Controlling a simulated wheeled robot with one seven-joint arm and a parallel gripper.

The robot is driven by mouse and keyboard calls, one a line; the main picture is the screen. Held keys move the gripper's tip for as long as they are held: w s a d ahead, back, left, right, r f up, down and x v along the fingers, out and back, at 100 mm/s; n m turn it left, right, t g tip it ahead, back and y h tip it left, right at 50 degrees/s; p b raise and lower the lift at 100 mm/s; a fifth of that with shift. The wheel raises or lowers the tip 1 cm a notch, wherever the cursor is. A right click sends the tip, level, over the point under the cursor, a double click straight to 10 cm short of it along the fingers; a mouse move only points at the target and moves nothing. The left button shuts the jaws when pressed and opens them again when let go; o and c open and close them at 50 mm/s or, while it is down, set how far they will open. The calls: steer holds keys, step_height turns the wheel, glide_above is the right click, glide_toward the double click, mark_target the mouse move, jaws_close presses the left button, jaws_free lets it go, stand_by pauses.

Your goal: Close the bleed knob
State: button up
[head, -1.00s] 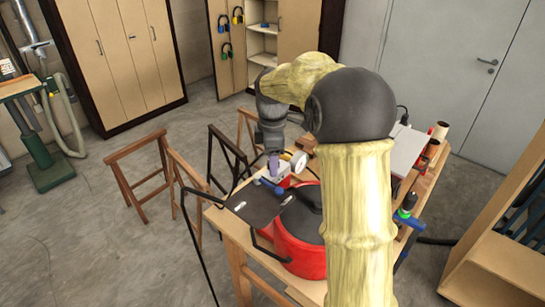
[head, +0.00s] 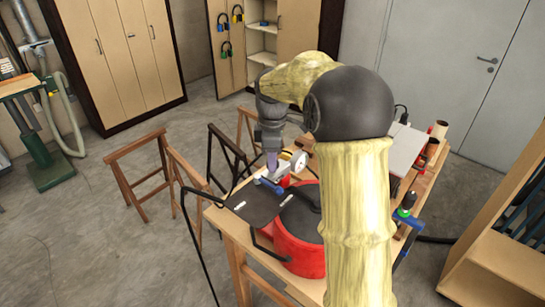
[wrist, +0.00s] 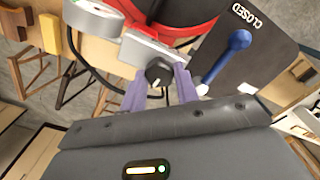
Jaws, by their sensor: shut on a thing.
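The black bleed knob (wrist: 158,72) sits on a grey metal block (wrist: 150,48) beside the red pot (head: 305,247). My gripper (wrist: 160,86) has its two purple fingers on either side of the knob and is shut on it. In the head view my gripper (head: 272,165) points down at the block at the pot's far left side; the knob is hidden there. A round gauge (head: 300,161) stands beside the block. It also shows in the wrist view (wrist: 92,12).
A blue lever (wrist: 226,60) lies over a dark plate (wrist: 262,55) marked "CLOSED", close to my right finger in the wrist view. The pot's dark lid (head: 303,212) is close by. Sawhorses (head: 150,175) stand on the floor at left.

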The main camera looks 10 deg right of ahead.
steer(key=m+p, duration=0.1)
steer(key=m, duration=0.3)
steer(key=shift+r+m, duration=0.15)
steer(key=shift+m, duration=0.25)
steer(key=m+p, duration=0.1)
steer(key=m, duration=0.3)
steer(key=shift+w+m, duration=0.1)
steer(key=shift+m, duration=0.2)
steer(key=m, duration=0.4)
steer(key=shift+p, duration=0.35)
steer(key=m, duration=0.5)
steer(key=shift+d+p, duration=0.1)
steer(key=shift+p, duration=0.3)
steer(key=m+p, duration=0.1)
steer(key=m, duration=0.3)
steer(key=shift+m, duration=0.3)
steer(key=m+p, duration=0.1)
steer(key=m, duration=0.2)
steer(key=shift+r+m, duration=0.1)
steer(key=shift+m, duration=0.2)
steer(key=m+p, duration=0.1)
steer(key=m, duration=0.3)
steer(key=shift+m+p, duration=0.95)
steer(key=shift+m, duration=0.95)
